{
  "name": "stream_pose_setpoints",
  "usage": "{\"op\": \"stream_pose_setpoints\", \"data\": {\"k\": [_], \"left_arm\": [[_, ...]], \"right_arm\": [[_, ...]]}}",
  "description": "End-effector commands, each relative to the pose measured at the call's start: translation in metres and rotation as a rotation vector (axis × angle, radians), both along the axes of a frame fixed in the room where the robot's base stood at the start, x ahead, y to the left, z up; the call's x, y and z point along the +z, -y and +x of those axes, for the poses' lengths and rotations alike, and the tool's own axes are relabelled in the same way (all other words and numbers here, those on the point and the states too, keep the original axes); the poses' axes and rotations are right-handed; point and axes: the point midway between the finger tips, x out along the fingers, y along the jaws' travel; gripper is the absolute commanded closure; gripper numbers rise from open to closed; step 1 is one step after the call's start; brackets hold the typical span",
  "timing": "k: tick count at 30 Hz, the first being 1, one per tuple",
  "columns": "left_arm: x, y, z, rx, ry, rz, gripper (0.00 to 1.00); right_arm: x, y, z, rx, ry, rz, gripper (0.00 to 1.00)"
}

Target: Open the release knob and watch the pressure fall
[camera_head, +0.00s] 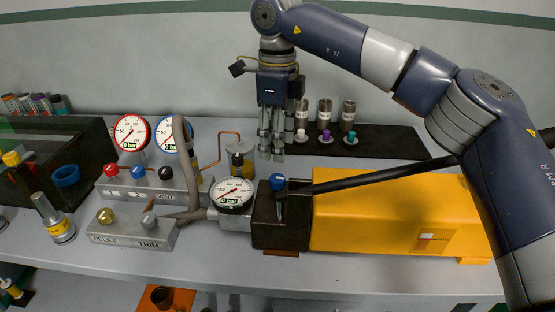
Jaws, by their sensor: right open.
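A hand pump has a yellow body (385,215), a dark end block (265,222) and a long black lever (385,173). A blue knob (277,182) stands on the dark block; no label on it is readable, so I cannot tell for certain that it is the release knob. A round gauge (232,194) beside the block shows a green "0 bar" label. Two more gauges, red-rimmed (131,132) and blue-rimmed (173,132), also show "0 bar". My right gripper (271,150) points down, open and empty, apart from and behind the blue knob. My left gripper is out of view.
A manifold (150,193) left of the pump carries red, blue and black knobs. A "RELIEF"/"TRIM" block (132,232) lies in front of it. Behind the pump, a black tray (385,142) holds several bottles and coloured parts. The bench front (340,275) is clear.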

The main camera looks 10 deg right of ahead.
Motion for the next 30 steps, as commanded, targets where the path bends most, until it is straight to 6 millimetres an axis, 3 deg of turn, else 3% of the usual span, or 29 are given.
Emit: {"op": "stream_pose_setpoints", "data": {"k": [6,18,30], "left_arm": [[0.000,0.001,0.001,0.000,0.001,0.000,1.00],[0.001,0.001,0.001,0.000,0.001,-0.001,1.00],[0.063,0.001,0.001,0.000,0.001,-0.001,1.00]], "right_arm": [[0.025,0.000,0.000,0.001,-0.001,0.000,0.51],[0.031,0.000,0.000,0.000,-0.001,0.000,0.51],[0.092,0.000,0.000,0.000,-0.001,0.000,0.51]]}}
